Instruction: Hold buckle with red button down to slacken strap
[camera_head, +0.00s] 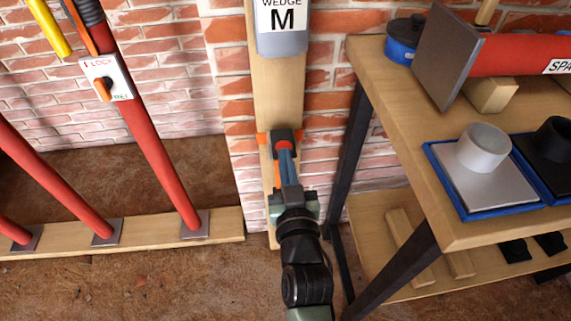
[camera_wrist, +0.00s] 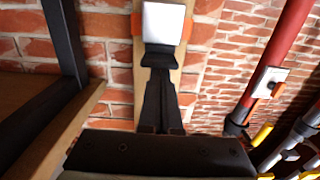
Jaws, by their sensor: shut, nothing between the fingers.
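In the wrist view the buckle (camera_wrist: 163,22) shows a pale square face between orange strap ends. An orange strip runs down the post beside the fingers.
A grey holder labelled WEDGE M (camera_head: 283,40) is above on the post. A wooden workbench (camera_head: 400,135) with dark legs stands close on the right, carrying blue trays and a red tube. Red slanted props (camera_head: 150,150) stand on the left, one with a lock plate (camera_head: 107,79).

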